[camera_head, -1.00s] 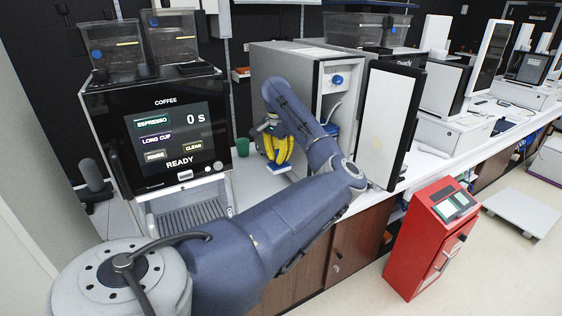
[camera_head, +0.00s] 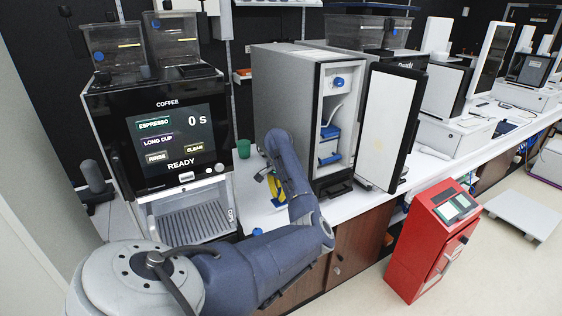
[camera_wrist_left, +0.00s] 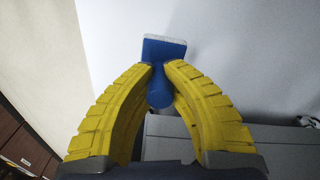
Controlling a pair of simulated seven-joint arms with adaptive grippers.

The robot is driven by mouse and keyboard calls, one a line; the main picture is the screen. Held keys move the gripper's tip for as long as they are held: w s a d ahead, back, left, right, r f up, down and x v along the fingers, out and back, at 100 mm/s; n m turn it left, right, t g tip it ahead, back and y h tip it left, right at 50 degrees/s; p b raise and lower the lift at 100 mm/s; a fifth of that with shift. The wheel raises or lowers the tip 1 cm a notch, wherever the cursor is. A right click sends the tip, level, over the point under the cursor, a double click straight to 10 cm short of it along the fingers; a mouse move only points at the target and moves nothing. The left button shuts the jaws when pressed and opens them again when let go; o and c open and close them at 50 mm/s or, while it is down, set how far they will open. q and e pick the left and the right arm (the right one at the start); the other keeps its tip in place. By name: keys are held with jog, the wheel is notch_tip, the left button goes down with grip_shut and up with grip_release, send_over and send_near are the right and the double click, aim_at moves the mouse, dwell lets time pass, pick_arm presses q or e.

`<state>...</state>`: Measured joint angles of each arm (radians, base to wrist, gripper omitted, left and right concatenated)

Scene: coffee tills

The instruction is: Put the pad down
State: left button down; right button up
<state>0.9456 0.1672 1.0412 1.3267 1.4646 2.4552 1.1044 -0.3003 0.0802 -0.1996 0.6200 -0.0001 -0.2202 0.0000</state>
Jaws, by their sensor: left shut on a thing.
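The pad (camera_wrist_left: 165,51) is a flat blue square with a pale edge and a round blue grip (camera_wrist_left: 160,92). My left gripper (camera_wrist_left: 160,75) has its yellow fingers shut on this grip in the left wrist view, with the pad beyond the fingertips. In the head view my left gripper (camera_head: 274,187) is over the white counter (camera_head: 252,197), in front of the grey open-fronted machine (camera_head: 283,95). There my own arm hides most of the fingers and the pad. I cannot tell whether the pad touches the counter. My right gripper is not in view.
The coffee machine (camera_head: 165,140) stands left of my gripper, with a green cup (camera_head: 243,149) behind. The grey machine's door (camera_head: 388,128) stands open; blue parts (camera_head: 330,131) show inside. A small blue item (camera_head: 257,231) sits near the counter's front. A red box (camera_head: 432,240) stands right.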

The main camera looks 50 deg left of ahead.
aim_at(281, 204)
pick_arm(q)
jog(key=shift+f, duration=2.25)
jog(key=shift+f, duration=0.1)
jog(key=c, duration=1.5)
grip_release()
jog(key=r, duration=1.2)
jog(key=shift+s+r, duration=0.15)
jog(key=shift+s, duration=0.05)
